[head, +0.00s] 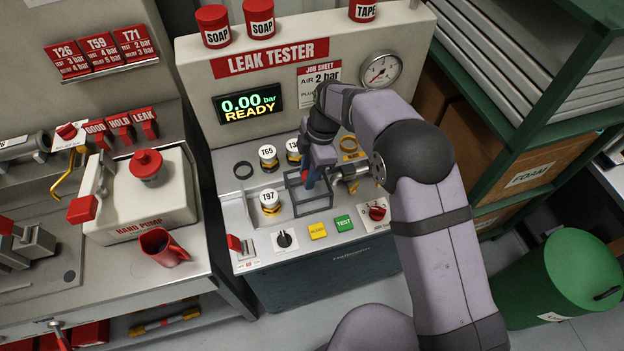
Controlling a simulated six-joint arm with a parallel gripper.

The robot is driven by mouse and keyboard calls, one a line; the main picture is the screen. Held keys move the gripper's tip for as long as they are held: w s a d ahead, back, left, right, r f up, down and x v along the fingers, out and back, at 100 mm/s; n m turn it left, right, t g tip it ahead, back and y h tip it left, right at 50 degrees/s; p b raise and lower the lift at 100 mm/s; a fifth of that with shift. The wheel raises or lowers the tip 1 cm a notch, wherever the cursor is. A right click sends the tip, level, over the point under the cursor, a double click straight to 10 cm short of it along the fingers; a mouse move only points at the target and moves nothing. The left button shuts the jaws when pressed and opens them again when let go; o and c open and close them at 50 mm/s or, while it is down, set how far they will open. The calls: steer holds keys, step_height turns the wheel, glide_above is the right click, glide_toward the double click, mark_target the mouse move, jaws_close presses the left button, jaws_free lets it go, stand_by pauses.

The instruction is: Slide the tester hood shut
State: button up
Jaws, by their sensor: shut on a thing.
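The leak tester (350,225) stands in the middle of the head view, its display reading 0.00 bar READY. The tester hood looks like a small dark grey open frame (296,208) on the tester's deck, just right of the T97 fitting. My gripper (309,180) is at the upper right part of this frame, shut on it as far as I can see. A small blue and red part shows at the fingertips. My wrist and arm hide the deck behind and right of the frame, so the exact grip is hard to see.
Fittings T65 (268,156) and T97 (270,201) stand left of the frame, with another partly hidden behind. A yellow button (318,231), green TEST button (343,223) and red knob (377,212) line the front. A hand pump (140,200) stands left; green shelving (540,90) right.

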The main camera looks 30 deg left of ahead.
steer(key=shift+s+a, duration=0.85)
steer(key=shift+s, duration=0.05)
steer(key=shift+s+a, duration=2.45)
steer(key=shift+a, duration=0.05)
steer(key=shift+s+a, duration=0.1)
steer(key=shift+s, duration=0.05)
steer(key=shift+s+a, duration=0.5)
